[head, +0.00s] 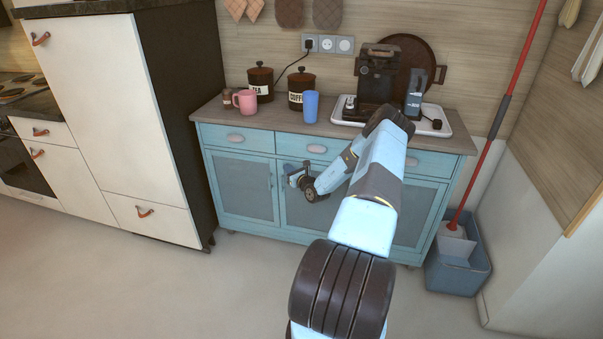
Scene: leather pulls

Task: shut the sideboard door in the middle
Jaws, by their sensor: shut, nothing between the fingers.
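The light blue sideboard (210,148) stands against the back wall. Its middle door (296,212) shows partly below the middle drawer; my arm hides much of it, including its right side. The visible part looks about level with the left door (240,188), but I cannot tell whether a small gap is left. My gripper (291,176) is shut and empty, in front of the upper left part of the middle door. I cannot tell whether it touches the door.
A blue bucket with a red-handled mop (456,270) stands right of the sideboard. A white cabinet (105,110) stands left. The top holds a pink mug (246,102), blue cup (311,107), canisters and a coffee machine (377,80). The floor in front is clear.

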